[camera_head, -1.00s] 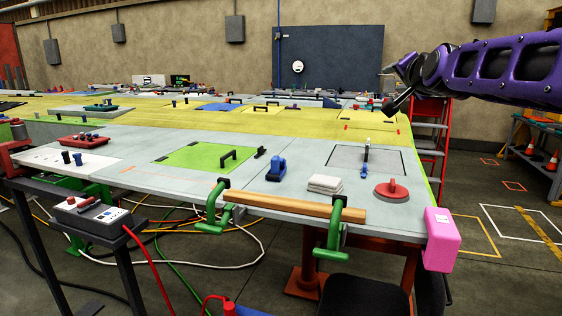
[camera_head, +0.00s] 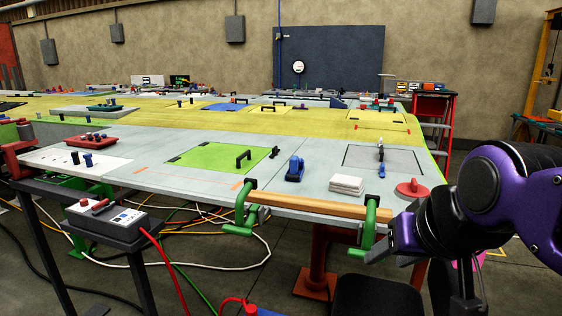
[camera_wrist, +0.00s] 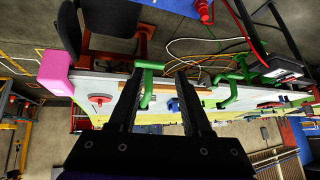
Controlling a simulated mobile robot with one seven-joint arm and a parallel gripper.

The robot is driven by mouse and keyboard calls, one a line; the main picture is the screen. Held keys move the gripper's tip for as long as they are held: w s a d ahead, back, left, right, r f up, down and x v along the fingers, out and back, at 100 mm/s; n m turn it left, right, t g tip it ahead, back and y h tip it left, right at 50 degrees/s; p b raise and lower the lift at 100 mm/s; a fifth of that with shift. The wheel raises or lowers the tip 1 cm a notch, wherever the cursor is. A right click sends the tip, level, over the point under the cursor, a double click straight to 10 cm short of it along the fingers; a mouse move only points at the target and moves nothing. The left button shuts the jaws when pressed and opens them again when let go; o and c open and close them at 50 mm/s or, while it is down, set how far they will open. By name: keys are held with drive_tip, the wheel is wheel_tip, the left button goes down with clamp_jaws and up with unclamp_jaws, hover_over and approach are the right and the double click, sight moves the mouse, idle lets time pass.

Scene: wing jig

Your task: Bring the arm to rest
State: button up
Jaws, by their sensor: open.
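My purple and black arm (camera_head: 505,200) is folded low at the right of the head view, in front of the table's near right corner. My gripper (camera_wrist: 157,78) shows in the wrist view with its two dark fingers apart and nothing between them. The wrist view is upside down and looks toward the table's near edge, with the green clamps beyond the fingers.
Two green clamps (camera_head: 245,205) hold a wooden bar (camera_head: 310,205) at the table's front edge. A red disc (camera_head: 411,189) and white pads (camera_head: 346,185) lie near the corner. A pink block (camera_wrist: 55,72) caps the corner.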

drive_tip(key=s+a+f+g+h, duration=0.1)
drive_tip(key=s+a+f+g, duration=0.1)
drive_tip(key=s+f, duration=0.3)
drive_tip(key=shift+s+a+f+n, duration=0.2)
drive_tip(key=shift+s+f+n, duration=0.2)
drive_tip(key=shift+s, duration=0.1)
